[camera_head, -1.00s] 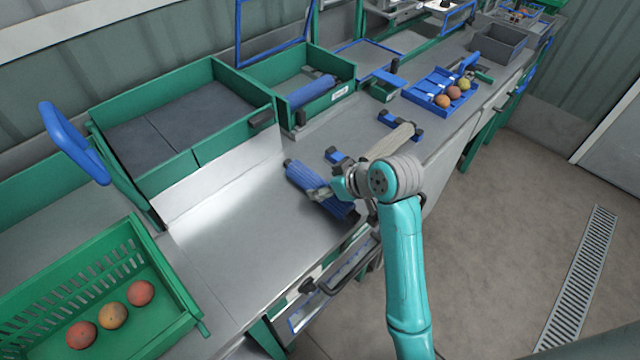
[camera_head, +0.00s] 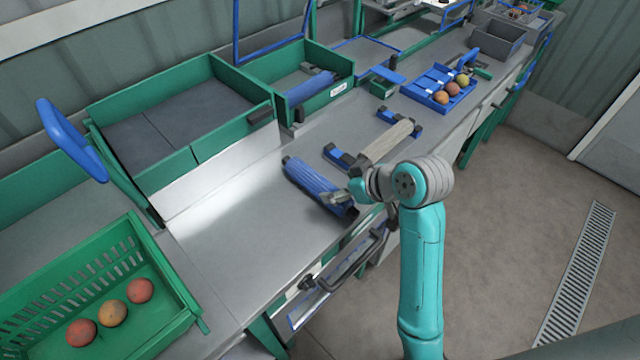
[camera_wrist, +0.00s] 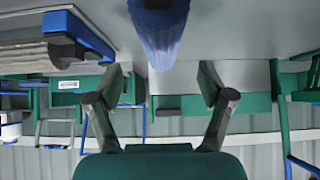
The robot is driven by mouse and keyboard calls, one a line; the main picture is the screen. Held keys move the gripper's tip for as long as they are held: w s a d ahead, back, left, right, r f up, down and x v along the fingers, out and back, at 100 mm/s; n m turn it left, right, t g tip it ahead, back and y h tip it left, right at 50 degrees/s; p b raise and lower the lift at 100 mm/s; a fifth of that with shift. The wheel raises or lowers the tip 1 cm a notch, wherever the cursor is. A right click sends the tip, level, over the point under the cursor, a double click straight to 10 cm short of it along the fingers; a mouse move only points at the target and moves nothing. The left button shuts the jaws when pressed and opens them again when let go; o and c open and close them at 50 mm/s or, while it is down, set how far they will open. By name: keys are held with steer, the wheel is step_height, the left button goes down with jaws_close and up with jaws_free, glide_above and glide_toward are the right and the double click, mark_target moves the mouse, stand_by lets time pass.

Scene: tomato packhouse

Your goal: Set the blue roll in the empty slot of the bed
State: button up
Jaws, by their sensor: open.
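A blue ribbed roll (camera_head: 312,182) lies on the grey bench top, its near end close to the bench's front edge. My gripper (camera_head: 335,199) is open at that near end and partly hides it. In the wrist view, the roll (camera_wrist: 160,38) shows at the top, between and beyond the spread fingers (camera_wrist: 160,100); I see no grip on it. The bed appears to be two blue brackets (camera_head: 335,154), the farther one behind.
Another blue roll (camera_head: 311,86) lies in a green bin (camera_head: 340,92) at the back. A blue tray (camera_head: 420,99) with several tomatoes stands beyond the brackets. A green crate (camera_head: 175,275) with tomatoes is at the front left. Bare bench lies left of the near roll.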

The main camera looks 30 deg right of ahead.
mark_target(328, 187)
steer(key=shift+x, duration=3.8)
steer(key=c, duration=1.5)
step_height(328, 187, up, 10)
steer(key=shift+s, duration=0.15)
